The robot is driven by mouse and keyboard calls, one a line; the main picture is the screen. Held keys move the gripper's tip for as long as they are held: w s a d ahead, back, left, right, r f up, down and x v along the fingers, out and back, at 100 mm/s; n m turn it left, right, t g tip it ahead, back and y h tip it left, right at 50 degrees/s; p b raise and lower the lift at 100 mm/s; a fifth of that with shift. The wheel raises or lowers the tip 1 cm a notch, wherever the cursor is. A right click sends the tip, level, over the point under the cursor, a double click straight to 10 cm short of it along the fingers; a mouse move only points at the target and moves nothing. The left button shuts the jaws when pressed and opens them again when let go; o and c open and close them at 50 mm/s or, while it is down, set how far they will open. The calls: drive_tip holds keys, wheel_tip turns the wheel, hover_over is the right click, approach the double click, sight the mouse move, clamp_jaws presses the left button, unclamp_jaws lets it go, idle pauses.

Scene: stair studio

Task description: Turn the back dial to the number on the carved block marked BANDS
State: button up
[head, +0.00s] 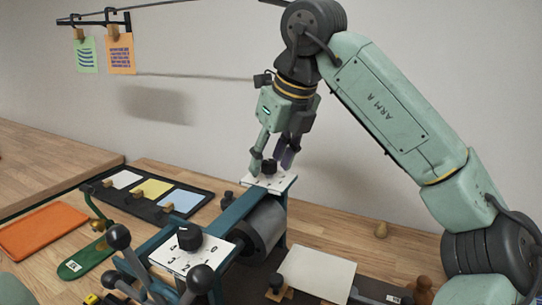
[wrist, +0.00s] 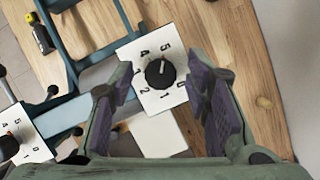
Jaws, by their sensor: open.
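The back dial (head: 269,166) is a black round knob on a white numbered plate (head: 280,181) at the far end of the blue press frame. In the wrist view the back dial (wrist: 160,73) lies between my fingers; its pale mark points up, toward the 5. The plate shows 4, 5, 0, 1 and 2; a finger covers its left edge. My gripper (head: 271,161) points down over this dial, open, a finger to each side; in the wrist view my gripper (wrist: 160,97) shows gaps to the knob. I cannot make out any block marked BANDS.
A front dial (head: 190,237) sits on a similar plate near several ball-topped levers. A dark roller (head: 262,232) lies between the dials. A white sheet (head: 316,274) lies at the right. Colour cards fill a black tray (head: 183,218).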

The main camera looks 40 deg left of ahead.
clamp_jaws()
idle(0.4)
drive_tip(key=shift+r+p, duration=0.1)
drive_tip(key=shift+p, duration=0.2)
drive_tip(key=shift+w+r+n+g+p, duration=0.1)
drive_tip(key=shift+n+g+p, duration=0.2)
drive_tip(key=shift+n+p, duration=0.35)
drive_tip(key=shift+n+g+p, duration=0.5)
drive_tip(key=shift+n+p, duration=0.3)
drive_tip(key=shift+n, duration=0.45)
drive_tip(key=n+g, duration=0.1)
drive_tip(key=n, duration=0.2)
drive_tip(key=shift+w, duration=0.1)
drive_tip(key=shift+a+n+g+h, duration=0.1)
drive_tip(key=shift+n+g+h, duration=0.35)
drive_tip(key=shift+n, duration=0.95)
